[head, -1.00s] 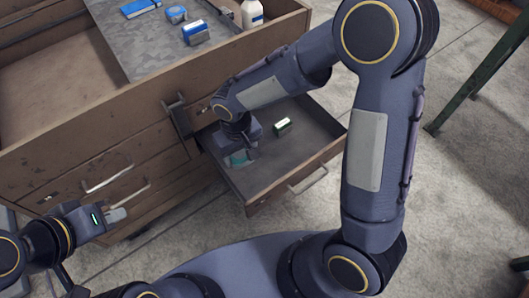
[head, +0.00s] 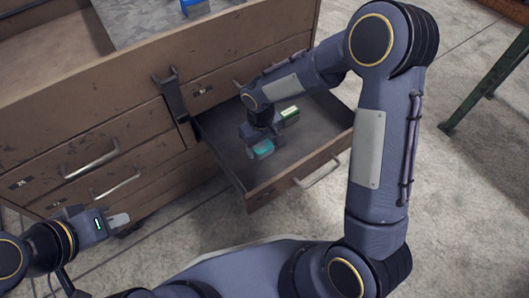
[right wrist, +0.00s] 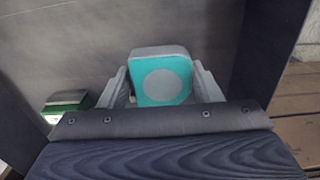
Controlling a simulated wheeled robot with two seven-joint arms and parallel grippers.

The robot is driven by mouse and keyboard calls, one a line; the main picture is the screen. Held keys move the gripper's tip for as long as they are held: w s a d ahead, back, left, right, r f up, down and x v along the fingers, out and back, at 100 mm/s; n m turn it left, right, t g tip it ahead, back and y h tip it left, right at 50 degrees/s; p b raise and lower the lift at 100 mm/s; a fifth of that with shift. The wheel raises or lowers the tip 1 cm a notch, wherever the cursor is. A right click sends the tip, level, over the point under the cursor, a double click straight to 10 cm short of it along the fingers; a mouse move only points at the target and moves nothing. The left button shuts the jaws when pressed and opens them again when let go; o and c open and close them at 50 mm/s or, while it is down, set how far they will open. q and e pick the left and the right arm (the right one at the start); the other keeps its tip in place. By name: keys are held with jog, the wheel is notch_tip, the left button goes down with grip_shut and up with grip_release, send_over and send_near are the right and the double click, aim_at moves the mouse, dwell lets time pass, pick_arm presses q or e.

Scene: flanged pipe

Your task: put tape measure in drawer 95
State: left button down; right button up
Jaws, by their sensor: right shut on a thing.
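A teal and grey tape measure (head: 262,149) is in my right gripper (head: 258,140), low inside the open drawer (head: 222,165). In the right wrist view the tape measure (right wrist: 163,80) sits between both fingers of the gripper (right wrist: 163,90), its round-marked teal face toward the camera. I cannot tell whether it touches the drawer floor. The drawer's number is not readable. My left gripper (head: 118,220) is left of the drawer, in front of the cabinet, with nothing visible in it; its finger gap cannot be made out.
A green and white box (head: 290,112) lies in the drawer near the tape measure; it also shows in the right wrist view (right wrist: 66,104). The cabinet (head: 120,110) has closed drawers to the left. A blue item (head: 194,7) is on its top. A green metal leg (head: 487,80) stands right.

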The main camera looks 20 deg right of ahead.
aim_at(264, 150)
jog(key=shift+w+d+f+b, duration=0.15)
jog(key=shift+w+d+f, duration=0.1)
jog(key=shift+f, duration=0.2)
jog(key=shift+w+d+f+b, duration=0.15)
jog(key=shift+w+d+f, duration=0.05)
jog(key=shift+f, duration=0.2)
jog(key=shift+w+d+f+b, duration=0.15)
jog(key=shift+f+b, duration=0.5)
jog(key=shift+f, duration=1)
jog(key=shift+f, duration=0.1)
jog(key=o, duration=1.1)
jog(key=shift+o, duration=0.2)
